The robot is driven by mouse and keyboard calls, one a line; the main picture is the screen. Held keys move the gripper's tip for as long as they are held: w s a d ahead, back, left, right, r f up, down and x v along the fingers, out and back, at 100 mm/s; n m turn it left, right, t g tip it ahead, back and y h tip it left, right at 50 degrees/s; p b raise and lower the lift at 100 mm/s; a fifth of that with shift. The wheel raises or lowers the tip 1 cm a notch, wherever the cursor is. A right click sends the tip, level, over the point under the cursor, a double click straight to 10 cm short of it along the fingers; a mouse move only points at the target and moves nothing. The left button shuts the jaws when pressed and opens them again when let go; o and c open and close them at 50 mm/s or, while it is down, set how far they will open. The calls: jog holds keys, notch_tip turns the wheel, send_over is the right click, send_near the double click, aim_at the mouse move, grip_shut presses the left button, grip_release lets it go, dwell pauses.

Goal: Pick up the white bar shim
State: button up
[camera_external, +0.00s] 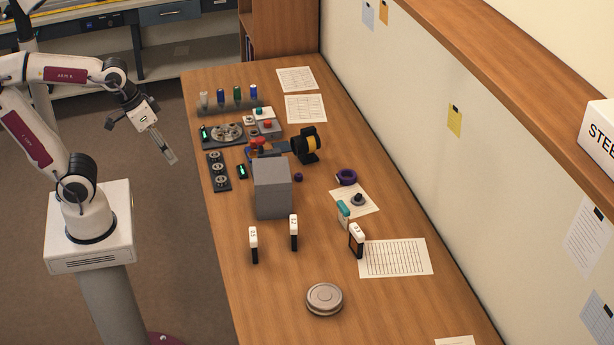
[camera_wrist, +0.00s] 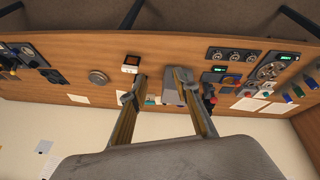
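Several small upright pieces with white tops and black lower parts stand on the table: a left one (camera_external: 253,238), a middle one (camera_external: 294,224) and a right one (camera_external: 356,235). Their tops carry dark marks too small to read. I cannot tell which, if any, is the white bar shim. One white-topped piece also shows in the wrist view (camera_wrist: 131,60). My gripper (camera_external: 168,152) hangs left of the table, apart from all of these pieces. In the wrist view its two fingers (camera_wrist: 158,78) are spread with a gap and hold nothing.
A grey block (camera_external: 272,190) stands mid-table behind the left and middle pieces. A round metal disc (camera_external: 324,298) lies at the front. A wall runs along the right.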

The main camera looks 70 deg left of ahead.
jog(key=w+d+f+n+g, duration=0.1)
jog(key=w+d+f+n, duration=0.15)
jog(key=w, duration=0.35)
jog(key=n+g+h, duration=0.3)
jog(key=n+g, duration=0.1)
jog(key=n, duration=0.7)
send_near(255, 234)
jog(key=x, duration=0.6)
jog(key=shift+s+f, duration=0.15)
jog(key=shift+d+f, duration=0.25)
jog(key=shift+f, duration=0.25)
jog(key=shift+x, duration=1.25)
jog(key=shift+f, duration=0.1)
jog(key=shift+a+x, duration=0.1)
jog(key=shift+x, duration=1.15)
jog(key=shift+a+x, duration=0.15)
jog(key=shift+x, duration=1.1)
